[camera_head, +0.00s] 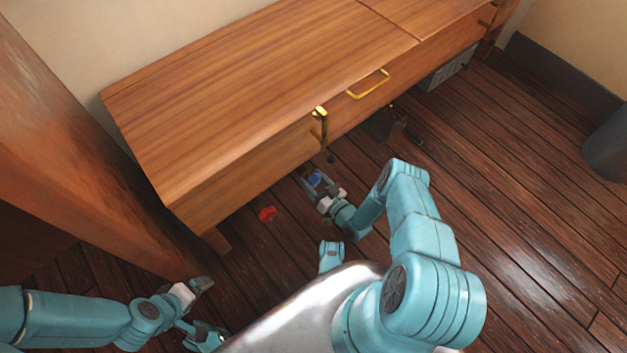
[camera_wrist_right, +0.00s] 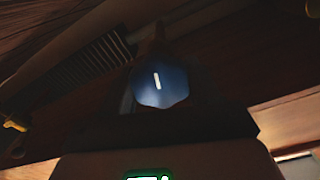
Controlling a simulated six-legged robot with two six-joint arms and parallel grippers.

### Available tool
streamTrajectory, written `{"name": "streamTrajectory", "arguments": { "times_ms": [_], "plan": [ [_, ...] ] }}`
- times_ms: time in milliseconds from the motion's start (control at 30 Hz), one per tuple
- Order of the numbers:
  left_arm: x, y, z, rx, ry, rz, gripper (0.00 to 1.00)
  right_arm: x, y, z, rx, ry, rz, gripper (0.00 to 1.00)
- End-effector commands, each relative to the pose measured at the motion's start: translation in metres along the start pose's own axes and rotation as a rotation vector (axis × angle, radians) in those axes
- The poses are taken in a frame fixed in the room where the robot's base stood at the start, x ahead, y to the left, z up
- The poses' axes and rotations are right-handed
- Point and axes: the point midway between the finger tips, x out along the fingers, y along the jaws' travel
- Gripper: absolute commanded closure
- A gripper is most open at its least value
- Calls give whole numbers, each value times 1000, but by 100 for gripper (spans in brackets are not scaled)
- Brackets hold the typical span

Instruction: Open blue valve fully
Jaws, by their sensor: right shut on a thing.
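The blue valve (camera_head: 314,179) is low under the front edge of the wooden cabinet in the head view. In the right wrist view it is a round blue knob (camera_wrist_right: 160,86) with a scalloped rim and a white mark, slightly tilted from vertical. My right gripper (camera_head: 315,184) is shut on the blue valve, with a finger on each side of it.
A red valve (camera_head: 267,213) is left of the blue one, near the floor. The wooden cabinet (camera_head: 250,75) overhangs, with a yellow handle (camera_head: 369,84) and a yellow-topped latch (camera_head: 320,113). A grey vented box (camera_head: 445,70) is under its right part. Open plank floor (camera_head: 520,200) lies right.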

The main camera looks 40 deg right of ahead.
Motion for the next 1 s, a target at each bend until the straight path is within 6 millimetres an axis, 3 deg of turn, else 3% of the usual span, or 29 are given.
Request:
{"name": "streamTrajectory", "arguments": {
  "times_ms": [433, 1000],
  "plan": [
    [-2, 1, 1, -1, -4, 0, 17, 0, 1, -2, -248, 3, 2, 69],
    [-2, 1, 1, -1, -5, 0, 17, 0, 1, -1, -294, 3, 2, 69]
  ]
}}
